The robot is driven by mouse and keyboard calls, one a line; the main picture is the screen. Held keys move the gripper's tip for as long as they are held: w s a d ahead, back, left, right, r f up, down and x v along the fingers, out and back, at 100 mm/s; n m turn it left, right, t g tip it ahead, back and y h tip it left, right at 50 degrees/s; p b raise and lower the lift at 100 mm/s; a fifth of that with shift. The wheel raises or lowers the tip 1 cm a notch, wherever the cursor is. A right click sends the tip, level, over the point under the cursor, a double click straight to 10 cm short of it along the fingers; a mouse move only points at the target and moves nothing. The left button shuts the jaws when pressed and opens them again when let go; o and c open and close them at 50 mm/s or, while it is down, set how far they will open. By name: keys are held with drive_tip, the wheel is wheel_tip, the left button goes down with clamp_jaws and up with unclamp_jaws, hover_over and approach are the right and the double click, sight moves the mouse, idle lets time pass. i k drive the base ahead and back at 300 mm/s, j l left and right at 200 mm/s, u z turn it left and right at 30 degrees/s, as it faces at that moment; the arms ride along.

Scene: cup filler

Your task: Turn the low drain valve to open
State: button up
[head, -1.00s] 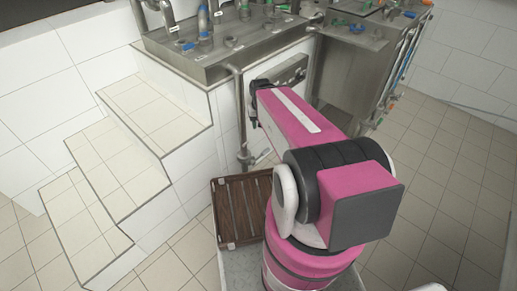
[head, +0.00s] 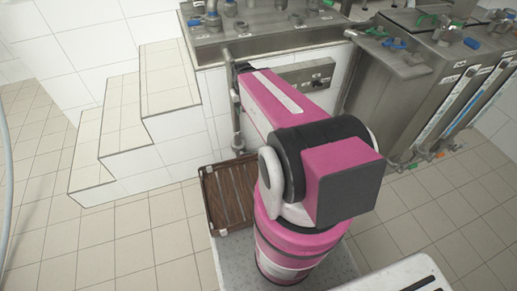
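A vertical steel drain pipe (head: 235,110) runs down the white tiled wall below the tank, just left of my arm. Its lower end (head: 238,146) is near the floor, and a fitting there is small and partly behind my arm, so I cannot tell how its valve handle is set. My pink arm reaches forward toward the wall, its dark far end close to the upper part of the pipe. My gripper itself is hidden beyond the arm.
White tiled steps (head: 130,130) stand left of the pipe. Steel tanks with blue and green valve handles (head: 395,43) stand at the back and right. The left floor is clear.

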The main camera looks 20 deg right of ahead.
sight(253, 151)
drive_tip(key=l+u, duration=0.85)
drive_tip(key=l, duration=0.2)
drive_tip(key=k+l+u, duration=0.25)
drive_tip(key=k, duration=0.25)
drive_tip(key=k+u, duration=0.2)
drive_tip(key=k, duration=0.85)
drive_tip(key=k+l+z, duration=0.2)
drive_tip(key=k, duration=0.3)
drive_tip(key=k+l+z, duration=0.15)
drive_tip(key=z, duration=0.3)
drive_tip(key=k+l+z, duration=0.25)
drive_tip(key=z, duration=0.2)
drive_tip(key=i, duration=0.5)
